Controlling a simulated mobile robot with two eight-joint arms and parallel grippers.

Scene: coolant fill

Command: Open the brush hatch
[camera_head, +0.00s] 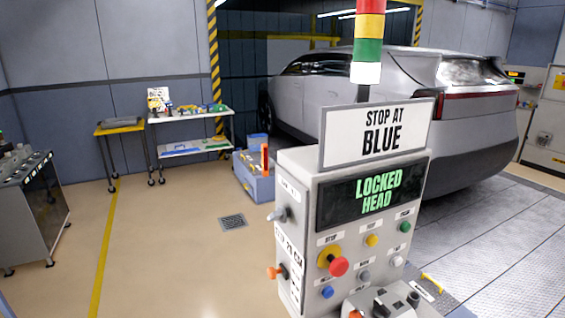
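No part labelled as a brush hatch can be made out in this view. A grey control console (300,215) stands in front of me, right of centre. Its dark screen (372,192) reads "LOCKED HEAD" in green letters. Below the screen are a red mushroom button (338,266) on a yellow ring and several small coloured buttons. A sign (378,132) on top reads "STOP AT BLUE". On the console's left side are a grey knob (278,214) and an orange-red knob (275,272).
A silver car (465,150) stands behind the console. A blue box (255,180) sits on the floor near a drain grate (232,222). A white cart (190,117) and a small yellow-topped table (118,128) stand by the back wall. The floor at left centre is clear.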

